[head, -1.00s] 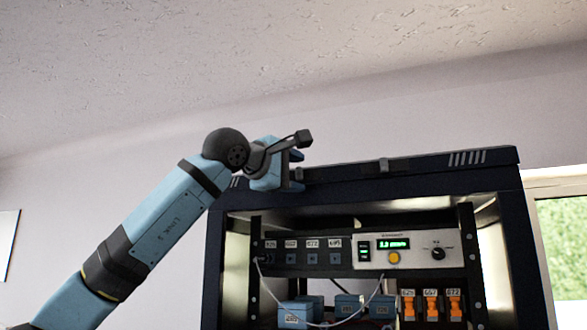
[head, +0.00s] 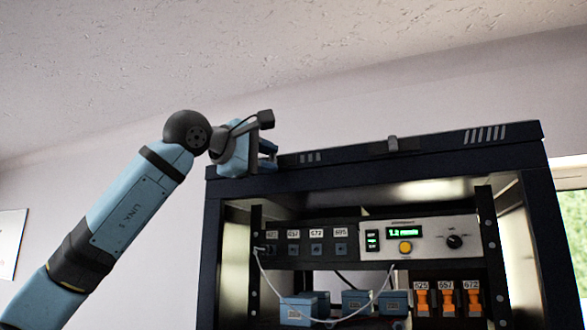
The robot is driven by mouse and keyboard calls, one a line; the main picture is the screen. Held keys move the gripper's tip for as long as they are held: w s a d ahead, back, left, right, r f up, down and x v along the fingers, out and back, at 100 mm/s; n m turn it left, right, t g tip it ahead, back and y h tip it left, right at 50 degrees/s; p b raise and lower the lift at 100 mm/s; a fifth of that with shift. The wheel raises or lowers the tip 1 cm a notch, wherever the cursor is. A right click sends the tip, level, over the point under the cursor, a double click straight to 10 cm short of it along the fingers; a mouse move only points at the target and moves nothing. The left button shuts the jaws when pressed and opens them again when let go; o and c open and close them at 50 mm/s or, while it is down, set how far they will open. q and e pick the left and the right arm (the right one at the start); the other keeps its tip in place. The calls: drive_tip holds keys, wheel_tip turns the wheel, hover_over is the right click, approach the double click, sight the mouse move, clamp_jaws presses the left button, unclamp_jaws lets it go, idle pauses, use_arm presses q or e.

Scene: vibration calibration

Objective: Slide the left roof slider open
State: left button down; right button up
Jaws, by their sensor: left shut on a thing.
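The dark roof panel (head: 350,158) of the rack carries the sliders. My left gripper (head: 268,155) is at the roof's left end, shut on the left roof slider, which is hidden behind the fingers. Slots (head: 311,157) show in the roof just right of the gripper. A second small dark slider knob (head: 392,146) stands near the middle of the roof, apart from the gripper. My right gripper is not in view.
Below the roof, the open rack holds a panel with a green display (head: 404,232), blue boxes (head: 298,308), a white cable and orange switches (head: 447,302). More slots (head: 485,134) show at the roof's right. The space above the roof is clear.

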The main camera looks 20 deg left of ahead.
use_arm(q)
drive_tip(key=shift+a, duration=0.7)
drive_tip(key=c, duration=1)
unclamp_jaws()
drive_tip(key=shift+o, duration=0.8)
drive_tip(key=shift+a, duration=0.15)
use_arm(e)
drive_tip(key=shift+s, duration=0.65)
use_arm(q)
drive_tip(key=shift+s, duration=0.1)
